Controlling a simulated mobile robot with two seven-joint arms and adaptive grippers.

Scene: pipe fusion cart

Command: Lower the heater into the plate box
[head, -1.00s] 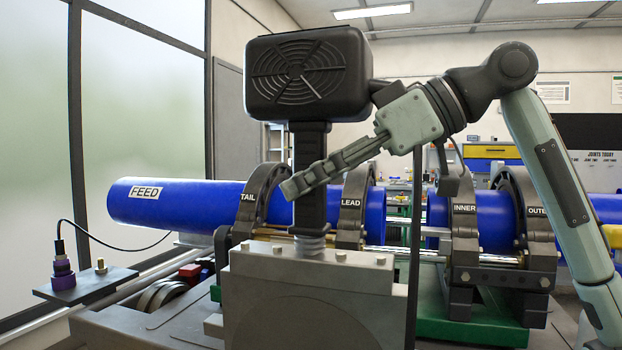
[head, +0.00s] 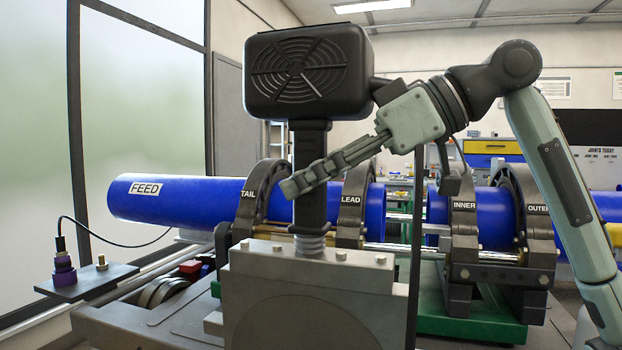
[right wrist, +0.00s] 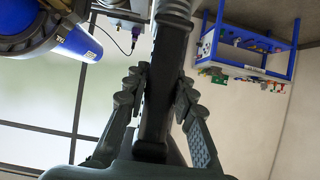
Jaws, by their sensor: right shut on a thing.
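The heater has a black ribbed head (head: 309,70), a black handle (head: 310,215) and a grey metal plate section (head: 250,285) with bolts along its top and a round disc on its face. It hangs upright in the head view, in front of the cart. My right gripper (head: 308,178) reaches in from the right and is shut on the handle. In the right wrist view its fingers (right wrist: 158,100) lie on both sides of the handle (right wrist: 165,80). The heater's lower end is cut off by the picture's bottom edge. I cannot make out the plate box. My left gripper is not in view.
Behind the heater, a blue FEED pipe (head: 190,205) sits in the TAIL and LEAD clamps; another blue pipe (head: 495,215) sits in the INNER and OUTER clamps. A small shelf (head: 85,285) with a purple connector (head: 64,271) stands left. A blue-framed rack (right wrist: 250,50) shows in the wrist view.

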